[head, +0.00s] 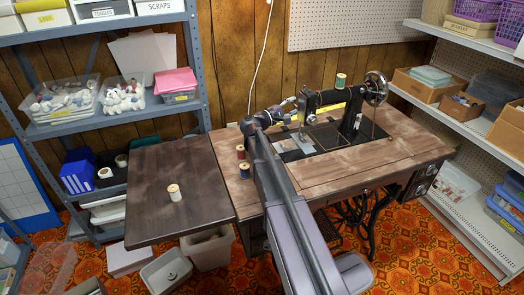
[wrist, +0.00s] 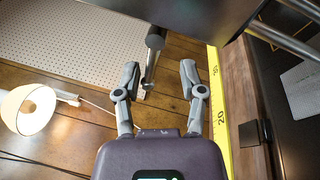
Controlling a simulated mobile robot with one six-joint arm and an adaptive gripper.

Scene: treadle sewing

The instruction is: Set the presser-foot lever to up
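The black sewing machine (head: 357,112) stands on the wooden treadle table, with its handwheel at the right. My gripper (head: 301,103) is at the left, needle end of the machine head, and my arm hides part of that end in the head view. In the wrist view my gripper (wrist: 158,74) is open, its two fingers apart. A thin metal bar with a dark round upper part (wrist: 152,55) lies between or just beyond the fingertips. I cannot tell whether it is the presser-foot lever or whether a finger touches it. The lever's position cannot be made out.
A dark machine body (wrist: 200,12) crosses the top of the wrist view. A yellow measuring tape (wrist: 221,110) runs along the right, and a lit lamp (wrist: 28,108) is at left. Thread spools (head: 243,170) stand beside my arm. A side table (head: 150,205) holds one spool (head: 174,192).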

